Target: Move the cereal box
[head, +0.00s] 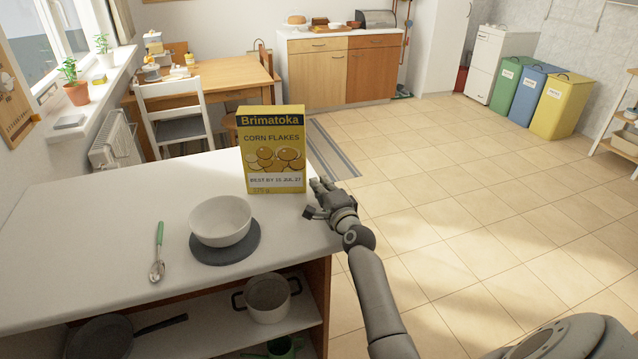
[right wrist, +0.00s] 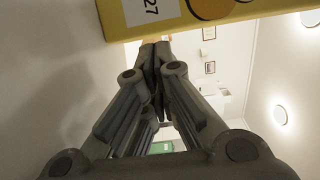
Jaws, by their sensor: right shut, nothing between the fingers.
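The yellow cereal box (head: 273,150), labelled corn flakes, stands upright on the white counter (head: 90,215) near its far right part. My right gripper (head: 318,198) is at the counter's right edge, just right of and in front of the box's lower right corner. In the right wrist view the gripper's fingers (right wrist: 155,55) are closed together with nothing between them. The box (right wrist: 180,15) crosses the top of that view, just beyond the fingertips; I cannot tell whether they touch it. My left gripper is not in view.
A white bowl (head: 221,220) sits on a dark round mat (head: 225,251) in front of the box. A spoon with a green handle (head: 158,252) lies left of it. A pot (head: 267,297) and a pan (head: 100,338) are on the shelf below. The counter's left part is clear.

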